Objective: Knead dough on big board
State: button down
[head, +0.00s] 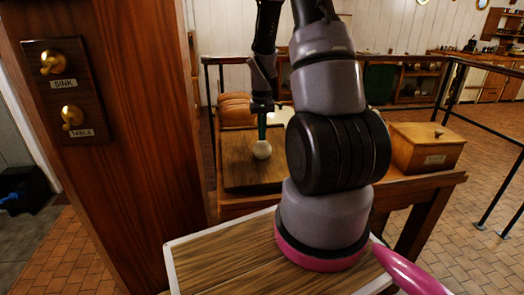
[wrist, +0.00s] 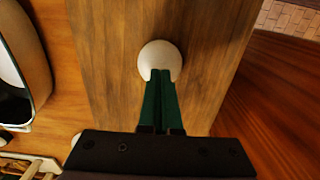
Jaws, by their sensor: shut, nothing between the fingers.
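The dough is a small pale ball (head: 262,150) on the big wooden board (head: 240,172) on the table. In the wrist view the dough (wrist: 160,54) is a rounded cream lump on the board (wrist: 105,60). My gripper (head: 262,138) points down with its green fingers shut together and empty. In the wrist view the fingertips (wrist: 161,75) overlap the near edge of the dough. They look to be at or touching it, but I cannot tell how hard they press. My arm hides part of the table in the head view.
A wooden lidded box (head: 425,148) stands on the table to the right. A wooden post with a SINK and TABLE knob panel (head: 65,90) stands at the left. A dark railing (head: 450,90) runs at the right.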

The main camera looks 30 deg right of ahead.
jog(key=shift+r, duration=0.15)
jog(key=shift+r, duration=3)
jog(key=s+a+r+t, duration=0.2)
jog(key=s+a+r, duration=0.1)
jog(key=r, duration=0.5)
jog(key=s+a+r+t, duration=0.1)
jog(key=s+a+r, duration=0.25)
jog(key=r, duration=0.55)
jog(key=s+a+r+t+y, duration=0.1)
jog(key=s+a+r+t, duration=0.1)
jog(key=s, duration=0.4)
jog(key=s+a+r+m+t+y, duration=0.1)
jog(key=s+a+r+t, duration=0.1)
jog(key=s+a+r, duration=0.3)
notch_tip(320, 180, up, 2)
jog(key=shift+s, duration=1.05)
